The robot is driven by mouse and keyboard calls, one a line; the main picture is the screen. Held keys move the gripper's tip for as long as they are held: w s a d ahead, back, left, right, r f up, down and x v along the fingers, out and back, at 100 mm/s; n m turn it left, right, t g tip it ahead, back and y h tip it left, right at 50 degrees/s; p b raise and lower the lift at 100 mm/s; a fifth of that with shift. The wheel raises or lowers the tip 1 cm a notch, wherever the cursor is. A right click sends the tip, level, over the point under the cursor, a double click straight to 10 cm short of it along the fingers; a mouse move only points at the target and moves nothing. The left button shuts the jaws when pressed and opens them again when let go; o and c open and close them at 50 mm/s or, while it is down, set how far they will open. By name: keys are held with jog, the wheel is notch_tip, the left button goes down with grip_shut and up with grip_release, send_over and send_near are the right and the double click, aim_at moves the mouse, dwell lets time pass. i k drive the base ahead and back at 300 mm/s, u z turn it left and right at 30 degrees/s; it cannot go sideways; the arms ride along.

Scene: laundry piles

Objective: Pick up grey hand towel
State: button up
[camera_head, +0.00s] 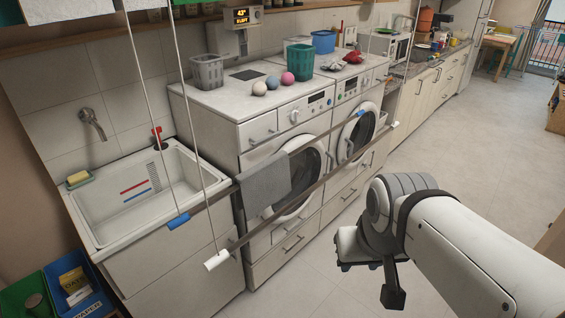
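The grey hand towel (264,186) hangs folded over a long rail of a suspended drying rack, in front of the left washing machine. Its lower edge hangs free, beside the round door. My gripper (376,282) is in the lower middle right, nearer the camera, to the right of the towel and apart from it. One dark finger points down. The other finger is not clear from this angle, so I cannot tell how wide the gripper is. I see nothing hanging from it.
The rack's front rail (318,184) and white cords (192,110) cross the space around the towel. Two front-loading machines (255,125) stand behind, with baskets and balls on top. A sink (135,195) is left, bins (62,290) lower left. The floor (450,150) at right is clear.

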aim_at(262, 185)
jog(key=z, duration=0.1)
jog(key=i, duration=1)
jog(key=z, duration=0.05)
